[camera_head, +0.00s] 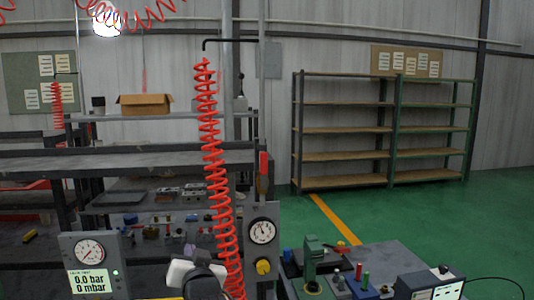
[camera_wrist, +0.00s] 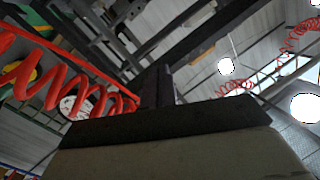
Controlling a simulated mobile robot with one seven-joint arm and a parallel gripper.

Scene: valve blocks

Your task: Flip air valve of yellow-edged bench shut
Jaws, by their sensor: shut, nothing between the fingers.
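The air valve has a red lever (camera_head: 263,163) that stands upright, in line with the thin vertical pipe above a brass-coloured body (camera_head: 262,186). It sits above a grey panel with a round gauge (camera_head: 262,232) and a yellow knob (camera_head: 263,267). My gripper (camera_wrist: 158,88) shows in the wrist view with its dark fingers together and nothing between them. In the head view my white and black wrist is at the bottom, left of and below the valve; its fingertips are not clear there. The lever is not identifiable in the wrist view. I cannot make out the bench's yellow edge clearly.
A red coiled hose (camera_head: 210,150) hangs between my wrist and the valve panel; it also crosses the left of the wrist view (camera_wrist: 65,75). A pressure display (camera_head: 92,265) stands at left. Green and grey fixtures (camera_head: 315,262) sit at right. Shelves stand behind.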

